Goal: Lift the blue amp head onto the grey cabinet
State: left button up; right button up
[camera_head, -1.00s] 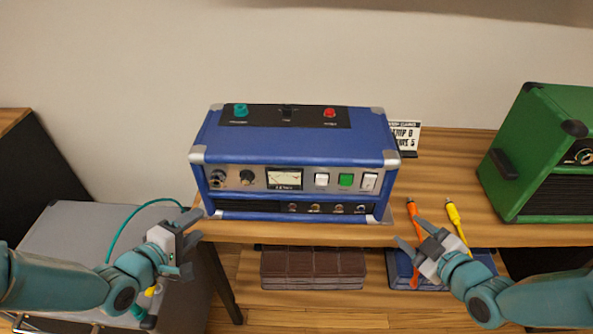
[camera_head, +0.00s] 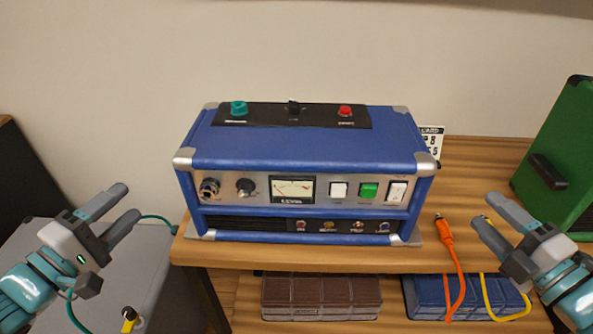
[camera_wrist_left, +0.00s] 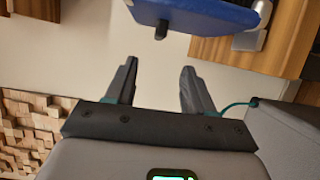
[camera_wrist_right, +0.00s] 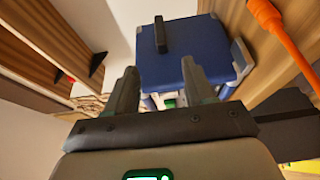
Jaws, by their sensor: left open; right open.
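The blue amp head (camera_head: 310,150) stands upright on the wooden shelf top, its panel with meter, knobs and switches facing me. The grey cabinet (camera_head: 150,270) is at the lower left, its top below the shelf top. My left gripper (camera_head: 122,205) is open and empty above the cabinet, left of the amp head and apart from it. My right gripper (camera_head: 485,215) is open and empty to the right of the amp head, also apart. The amp's blue end with a black side handle shows in the left wrist view (camera_wrist_left: 205,12) and the right wrist view (camera_wrist_right: 190,55).
A green amp (camera_head: 560,150) stands at the right on the wooden shelf top (camera_head: 480,170). A brown case (camera_head: 320,297) and a blue case (camera_head: 420,300) lie on the lower shelf. A card stands behind the amp.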

pick_arm(q)
jog(key=x, duration=1.6)
jog(key=shift+w, duration=0.1)
pick_arm(e)
jog(key=x, duration=1.6)
jog(key=shift+w+a, duration=0.1)
jog(key=shift+a, duration=0.05)
pick_arm(q)
jog(key=c, duration=1)
pick_arm(e)
jog(key=c, duration=1)
pick_arm(q)
jog(key=shift+f, duration=0.15)
